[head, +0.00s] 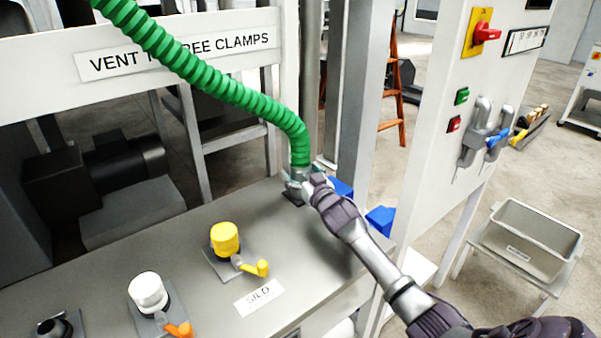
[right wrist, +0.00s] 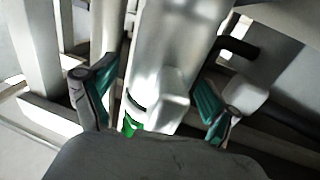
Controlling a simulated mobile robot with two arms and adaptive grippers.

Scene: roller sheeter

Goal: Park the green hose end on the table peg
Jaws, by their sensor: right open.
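The green ribbed hose (head: 220,92) comes down from the upper left and bends to its end (head: 300,173), a grey metal coupling. This end stands roughly upright over a small dark base (head: 293,198) at the table's back right corner. The peg itself is hidden, so I cannot tell how fully the end sits on it. My right gripper (head: 298,180) is open at the coupling. In the right wrist view its teal-padded fingers stand on either side of a shiny metal cylinder (right wrist: 165,55), with gaps visible. My left gripper is out of view.
The grey table (head: 190,270) also holds a yellow-capped fitting (head: 225,238), a white-capped one (head: 148,292) and a dark open one (head: 52,328). A white control panel post (head: 440,130) and blue blocks (head: 381,219) stand right of the hose end.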

